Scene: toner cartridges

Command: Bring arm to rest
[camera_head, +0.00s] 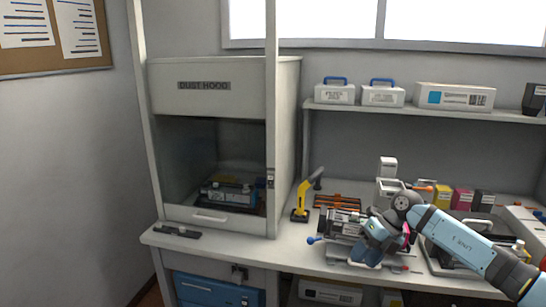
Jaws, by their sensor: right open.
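My right arm (462,242) reaches in from the right, light blue with a dark grey joint. My right gripper (366,256) is open, low over the bench front, beside and partly in front of a grey and black cartridge-like device (338,222). Whether its fingers touch the device cannot be told. Another dark cartridge (228,192) lies inside the dust hood (205,88). My left gripper is not in view.
A yellow tool stand (302,202) and an orange rack (338,201) stand on the bench (290,252). Coloured boxes (462,198) line the back right. A grey tray (440,262) lies under my arm. White boxes (455,97) sit on the shelf. The bench front left of the device is mostly clear.

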